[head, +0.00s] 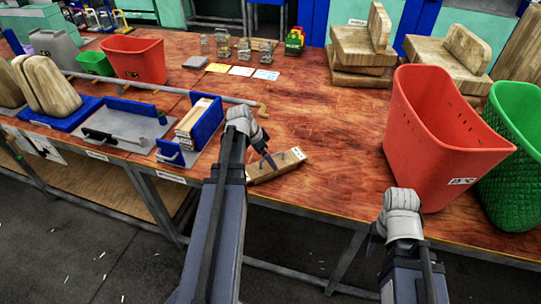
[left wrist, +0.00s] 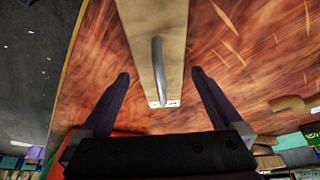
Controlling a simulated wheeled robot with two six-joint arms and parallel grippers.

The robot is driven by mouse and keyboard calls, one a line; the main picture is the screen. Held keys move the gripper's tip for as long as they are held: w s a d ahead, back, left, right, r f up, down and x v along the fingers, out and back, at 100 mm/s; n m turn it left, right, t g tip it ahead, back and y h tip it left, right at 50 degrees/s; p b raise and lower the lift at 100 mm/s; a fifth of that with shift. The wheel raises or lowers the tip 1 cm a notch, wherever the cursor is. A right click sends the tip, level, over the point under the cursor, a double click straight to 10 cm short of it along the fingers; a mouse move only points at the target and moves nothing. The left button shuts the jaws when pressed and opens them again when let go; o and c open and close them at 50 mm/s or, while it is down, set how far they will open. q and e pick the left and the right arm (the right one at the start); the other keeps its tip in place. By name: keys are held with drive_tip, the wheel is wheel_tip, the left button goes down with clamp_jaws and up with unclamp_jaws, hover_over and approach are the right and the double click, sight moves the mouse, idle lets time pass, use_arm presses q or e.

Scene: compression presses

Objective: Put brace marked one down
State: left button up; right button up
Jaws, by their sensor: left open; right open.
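A wooden brace (head: 283,169) lies on the table near its front edge. In the left wrist view the brace (left wrist: 142,30) shows a grey metal handle on its face and a small white label at its end, too small to read. My left gripper (head: 272,159) is at the brace, open. Its two dark fingers stand apart on either side of the brace in the left wrist view, with gaps between fingers and wood. My right gripper (head: 376,236) is low at the table's front edge, by the red bin, open and empty; its fingers are partly hidden.
A red bin (head: 440,130) and a green bin (head: 515,140) stand on the right. Left are a blue-ended wooden block holder (head: 200,125), grey trays (head: 125,122) and a long bar (head: 160,87). Coloured cards (head: 241,71) lie behind. The table between is clear.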

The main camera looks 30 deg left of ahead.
use_arm(q)
drive_tip(key=p+v, duration=0.5)
drive_tip(key=v, duration=0.2)
drive_tip(key=shift+f, duration=0.1)
drive_tip(key=s+d+g+y, duration=0.1)
drive_tip(key=s+d, duration=0.3)
drive_tip(key=d, duration=0.7)
drive_tip(key=s+d+f+n+g+y, duration=0.1)
drive_tip(key=s+d, duration=0.3)
drive_tip(key=d, duration=0.7)
drive_tip(key=s+d+n+g+y, duration=0.1)
drive_tip(key=s+d, duration=0.3)
drive_tip(key=d, duration=0.7)
drive_tip(key=shift+d+f+g+y, duration=0.15)
drive_tip(key=shift+f+g+y, duration=0.15)
drive_tip(key=shift+g, duration=0.2)
